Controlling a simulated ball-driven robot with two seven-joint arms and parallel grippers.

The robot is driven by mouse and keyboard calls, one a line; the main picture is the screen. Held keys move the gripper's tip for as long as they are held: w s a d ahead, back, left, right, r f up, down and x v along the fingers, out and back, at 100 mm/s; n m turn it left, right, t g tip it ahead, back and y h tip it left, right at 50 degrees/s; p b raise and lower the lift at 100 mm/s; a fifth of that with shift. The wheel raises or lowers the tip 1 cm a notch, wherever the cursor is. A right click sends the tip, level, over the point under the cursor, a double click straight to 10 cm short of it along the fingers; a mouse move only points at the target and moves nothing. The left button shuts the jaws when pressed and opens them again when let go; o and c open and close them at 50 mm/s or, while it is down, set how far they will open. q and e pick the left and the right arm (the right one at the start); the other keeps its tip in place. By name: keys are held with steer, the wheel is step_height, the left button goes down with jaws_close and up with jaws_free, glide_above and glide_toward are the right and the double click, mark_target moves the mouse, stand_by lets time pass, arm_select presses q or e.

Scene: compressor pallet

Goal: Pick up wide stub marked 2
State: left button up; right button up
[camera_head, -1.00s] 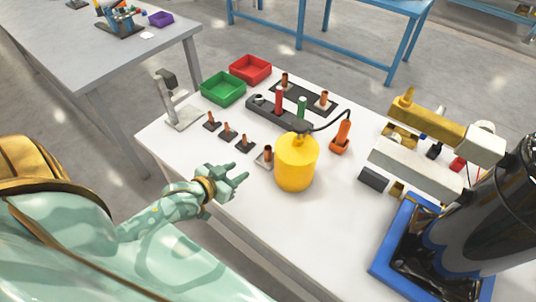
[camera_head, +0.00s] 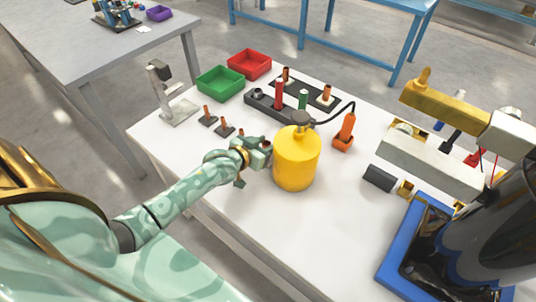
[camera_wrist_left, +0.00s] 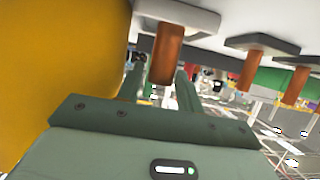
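My left gripper (camera_head: 264,148) is over the table, just left of the yellow cylinder (camera_head: 296,160). In the left wrist view, a copper stub (camera_wrist_left: 167,52) on a pale plate (camera_wrist_left: 180,12) stands between the two fingers (camera_wrist_left: 160,82), which look open around it; contact cannot be told. In the head view the gripper hides this stub. No mark 2 is readable. Thinner copper stubs on dark plates stand in a row beyond, two of them clear in the head view, (camera_head: 207,115) and (camera_head: 224,128). My right gripper is not in view.
The yellow cylinder is close beside the left gripper. Behind are a dark holder (camera_head: 262,103) with red and green pieces, an orange stand (camera_head: 345,131), green (camera_head: 220,83) and red (camera_head: 249,64) bins. Yellow-and-white machinery (camera_head: 430,160) fills the right. The front table area is clear.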

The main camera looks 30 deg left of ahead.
arm_select(q)
steer(key=shift+w+f, duration=0.2)
steer(key=shift+w, duration=0.25)
steer(key=shift+r, duration=0.1)
jaws_close()
steer(key=shift+r, duration=0.1)
